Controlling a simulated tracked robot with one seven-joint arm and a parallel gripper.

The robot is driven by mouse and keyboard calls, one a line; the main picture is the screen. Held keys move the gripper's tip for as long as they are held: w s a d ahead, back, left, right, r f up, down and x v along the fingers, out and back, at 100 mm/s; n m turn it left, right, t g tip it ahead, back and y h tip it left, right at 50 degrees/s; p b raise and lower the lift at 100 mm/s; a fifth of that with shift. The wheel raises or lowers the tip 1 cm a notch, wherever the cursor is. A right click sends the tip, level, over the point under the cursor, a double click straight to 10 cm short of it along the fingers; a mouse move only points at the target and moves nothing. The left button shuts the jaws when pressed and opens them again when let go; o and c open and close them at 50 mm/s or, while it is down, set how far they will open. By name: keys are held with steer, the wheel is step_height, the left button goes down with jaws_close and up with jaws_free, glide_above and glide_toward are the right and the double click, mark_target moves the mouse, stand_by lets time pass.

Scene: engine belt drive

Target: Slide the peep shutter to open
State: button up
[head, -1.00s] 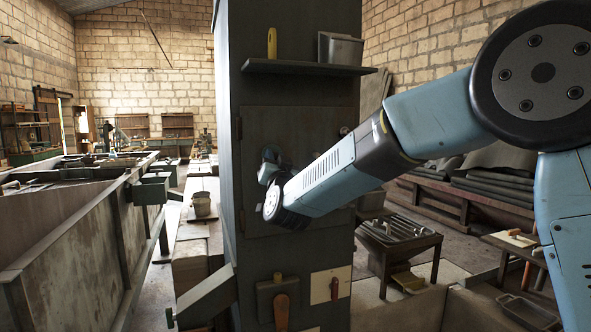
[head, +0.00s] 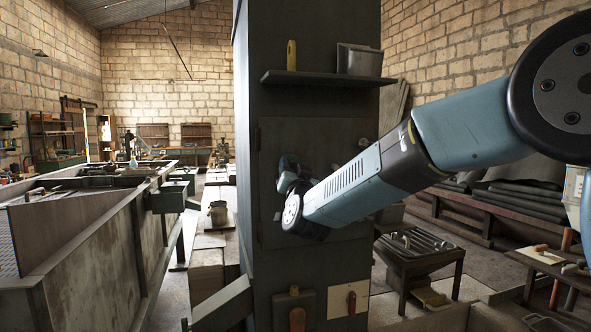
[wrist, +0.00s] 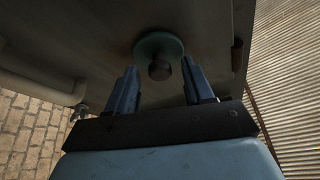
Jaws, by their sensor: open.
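A dark panel (head: 330,135) is set in the front of a tall dark column. In the wrist view, a greenish round disc (wrist: 155,43) with a dark ball knob (wrist: 160,68) is on the dark surface; I take it for the peep shutter. My gripper (wrist: 160,74) is open, its two blue fingers on either side of the knob. A gap shows on each side and I see no contact.
A shelf (head: 325,80) above the panel holds a yellow-handled item (head: 291,55) and a metal box (head: 358,61). A long trough (head: 100,245) stands left; a tool table (head: 420,250) stands right.

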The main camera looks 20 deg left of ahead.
steer(key=v, duration=1.3)
steer(key=shift+s+d+f, duration=0.25)
